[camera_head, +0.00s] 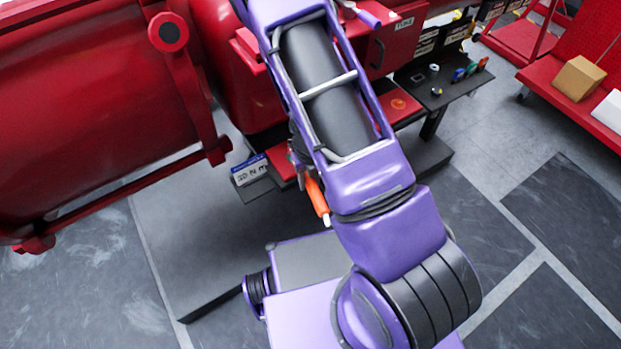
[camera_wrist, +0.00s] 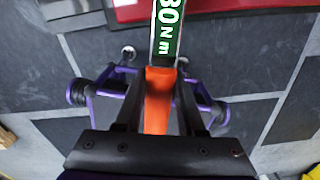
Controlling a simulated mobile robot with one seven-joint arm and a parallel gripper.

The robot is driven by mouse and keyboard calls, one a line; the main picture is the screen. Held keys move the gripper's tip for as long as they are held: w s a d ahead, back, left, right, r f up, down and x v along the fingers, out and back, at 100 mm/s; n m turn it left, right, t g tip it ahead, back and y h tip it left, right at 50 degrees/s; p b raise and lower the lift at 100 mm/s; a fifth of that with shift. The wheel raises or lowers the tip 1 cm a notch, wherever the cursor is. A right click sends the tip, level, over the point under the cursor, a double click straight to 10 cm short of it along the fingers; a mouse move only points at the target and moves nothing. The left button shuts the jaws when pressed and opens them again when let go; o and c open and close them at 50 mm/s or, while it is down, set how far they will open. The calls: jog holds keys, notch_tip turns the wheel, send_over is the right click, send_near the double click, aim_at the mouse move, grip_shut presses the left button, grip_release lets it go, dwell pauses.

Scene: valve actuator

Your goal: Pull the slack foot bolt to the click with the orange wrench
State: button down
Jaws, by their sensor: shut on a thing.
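The orange wrench (camera_head: 317,197) shows in the head view below my forearm, its handle tilted and its far end hidden. In the wrist view its orange handle (camera_wrist: 158,95) runs between the fingers of my gripper (camera_wrist: 160,85), which is shut on it. I cannot make out the slack foot bolt; my arm covers much of the red actuator's (camera_head: 232,70) lower area.
A blue-and-white plate (camera_head: 250,172) lies left of the wrench by the red foot. A large red body (camera_head: 90,120) fills the left. A dark shelf (camera_head: 450,88) with small coloured items stands behind right. A red bench (camera_head: 560,105) holds a cardboard box (camera_head: 579,77). Floor at right is clear.

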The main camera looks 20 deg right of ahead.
jog(key=shift+a+m+p, duration=0.9)
jog(key=shift+a+p, duration=0.05)
jog(key=shift+a, duration=0.2)
jog(key=shift+w+a+m, duration=0.2)
jog(key=shift+a+m, duration=0.75)
jog(key=shift+m, duration=0.15)
jog(key=shift+a, duration=0.1)
jog(key=shift+w+a+m, duration=0.2)
jog(key=shift+a+m, duration=0.3)
jog(key=shift+m, duration=0.05)
jog(key=shift+w+a+m, duration=0.2)
jog(key=shift+a+m, duration=0.3)
jog(key=shift+m, duration=0.05)
jog(key=shift+a, duration=0.1)
